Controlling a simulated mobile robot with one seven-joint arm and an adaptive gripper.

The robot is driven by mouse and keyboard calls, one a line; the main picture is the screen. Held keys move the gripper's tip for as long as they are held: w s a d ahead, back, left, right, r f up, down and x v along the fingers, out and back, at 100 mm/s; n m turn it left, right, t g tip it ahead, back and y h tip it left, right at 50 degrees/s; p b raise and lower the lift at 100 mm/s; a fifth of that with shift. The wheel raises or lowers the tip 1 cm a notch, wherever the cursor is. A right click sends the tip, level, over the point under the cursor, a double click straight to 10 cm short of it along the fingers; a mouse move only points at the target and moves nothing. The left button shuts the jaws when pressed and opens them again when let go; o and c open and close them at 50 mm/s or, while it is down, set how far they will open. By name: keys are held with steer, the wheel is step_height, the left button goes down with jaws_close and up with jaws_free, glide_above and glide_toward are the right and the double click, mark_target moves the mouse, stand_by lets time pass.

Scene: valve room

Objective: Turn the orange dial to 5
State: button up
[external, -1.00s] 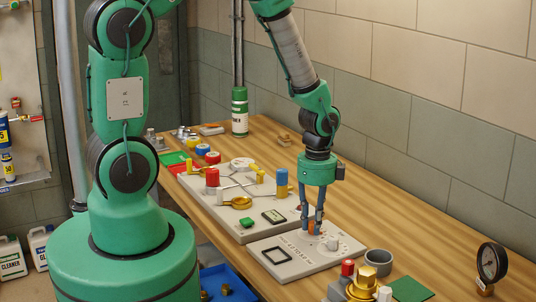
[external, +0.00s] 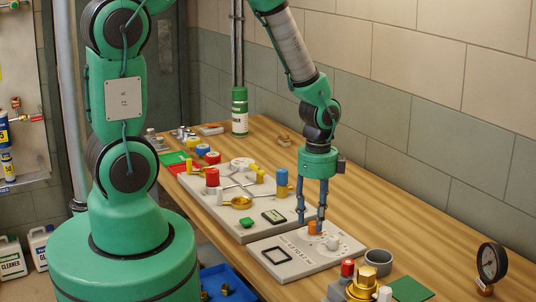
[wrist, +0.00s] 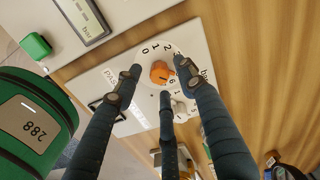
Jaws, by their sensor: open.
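The orange dial (external: 315,227) stands on a pale round numbered face on a light grey panel (external: 310,262). In the wrist view the orange dial (wrist: 161,72) shows between my spread fingers, with 0, 1 and 2 printed along one side of it. A dark mark shows on the dial, but I cannot tell which number it points at. My gripper (external: 310,221) is open and points down just above the dial. In the wrist view my gripper (wrist: 160,78) has three dark fingers around the dial, apparently apart from it. One finger hides part of the numbered face.
A smaller pale knob (external: 332,244) sits beside the dial on the same panel. A larger panel with valves (external: 225,213) lies behind left. A grey cup (external: 378,262), brass valve (external: 363,284) and gauge (external: 491,263) stand to the right.

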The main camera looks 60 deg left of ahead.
step_height(320, 180, up, 10)
stand_by(0.5)
steer(key=shift+w+r, duration=0.1)
stand_by(0.4)
step_height(320, 180, up, 17)
steer(key=n+t+b, duration=0.2)
steer(key=n+t, duration=0.1)
steer(key=n, duration=0.4)
glide_above(314, 222)
steer(key=s, duration=0.7)
steer(key=s+r+n+t+b, duration=0.2)
steer(key=s+r+n, duration=0.5)
steer(key=s, duration=0.5)
steer(key=shift+r+t, duration=0.4)
steer(key=shift+r, duration=0.05)
stand_by(1.5)
